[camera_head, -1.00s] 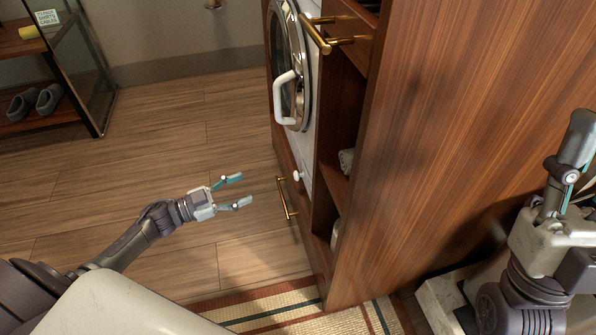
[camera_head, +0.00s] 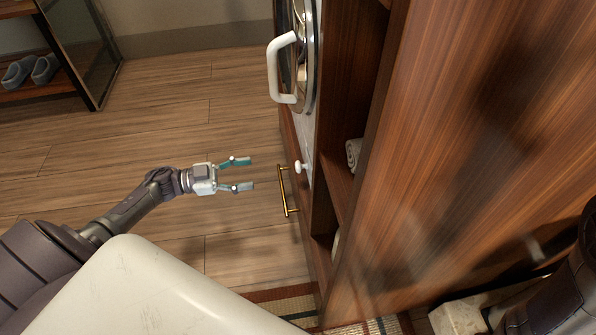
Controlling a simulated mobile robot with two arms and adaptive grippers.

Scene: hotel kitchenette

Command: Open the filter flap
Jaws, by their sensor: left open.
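The washing machine stands in the wooden cabinet, with its round door and white handle (camera_head: 283,68) at the top. Below the door is a small white knob (camera_head: 301,167) on the machine's low front, where the filter flap seems to be; the flap's outline is hard to make out at this steep angle. My left gripper (camera_head: 251,174) is open and empty. Its two teal-padded fingers point right toward the knob, with a visible gap between them and it. My right gripper is out of view; only part of my right arm shows at the lower right.
A brass drawer handle (camera_head: 288,190) sticks out just below the knob, close to the left fingertips. Open cabinet shelves with a rolled towel (camera_head: 354,154) are to the right. A striped rug (camera_head: 285,304) lies below.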

